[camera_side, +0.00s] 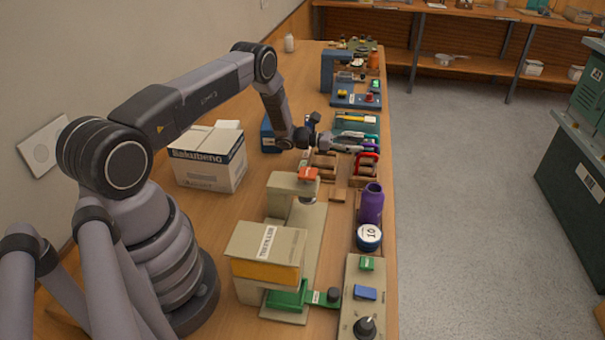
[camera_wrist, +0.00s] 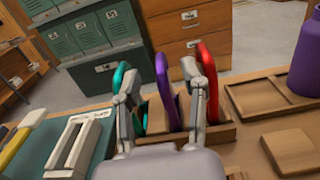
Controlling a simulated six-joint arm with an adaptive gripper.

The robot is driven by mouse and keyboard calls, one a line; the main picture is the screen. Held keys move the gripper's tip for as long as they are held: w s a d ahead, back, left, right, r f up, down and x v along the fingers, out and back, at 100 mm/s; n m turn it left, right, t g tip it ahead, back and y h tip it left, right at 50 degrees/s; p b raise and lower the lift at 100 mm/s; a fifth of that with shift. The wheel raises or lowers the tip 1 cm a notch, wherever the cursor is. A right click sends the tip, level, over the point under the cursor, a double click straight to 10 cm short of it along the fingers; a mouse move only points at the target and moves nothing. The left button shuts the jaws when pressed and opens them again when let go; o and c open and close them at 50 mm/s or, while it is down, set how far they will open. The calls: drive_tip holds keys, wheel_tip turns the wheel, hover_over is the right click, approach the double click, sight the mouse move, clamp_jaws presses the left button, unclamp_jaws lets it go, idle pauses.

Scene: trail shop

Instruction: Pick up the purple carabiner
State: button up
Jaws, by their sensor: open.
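The purple carabiner (camera_wrist: 163,85) stands upright in a slotted wooden holder (camera_wrist: 222,134), in the middle of the wrist view. A teal carabiner (camera_wrist: 119,74) stands to its left and a red carabiner (camera_wrist: 209,78) to its right. My gripper (camera_wrist: 158,84) is open and empty, its fingers spread to either side of the purple carabiner in the picture. The left finger overlaps the teal one and the right finger overlaps the red one; I cannot tell if they touch. In the side view my gripper (camera_side: 368,142) is low over the holder, and the red carabiner (camera_side: 376,158) shows beside it.
A purple bottle (camera_side: 370,204) stands near the table's right edge. A wooden tray (camera_wrist: 262,96) lies right of the holder in the wrist view, and a teal tray with tools (camera_wrist: 38,153) lies left.

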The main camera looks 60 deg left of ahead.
sight(369, 145)
drive_tip(key=shift+x, duration=3)
drive_tip(key=shift+f, duration=0.1)
clamp_jaws()
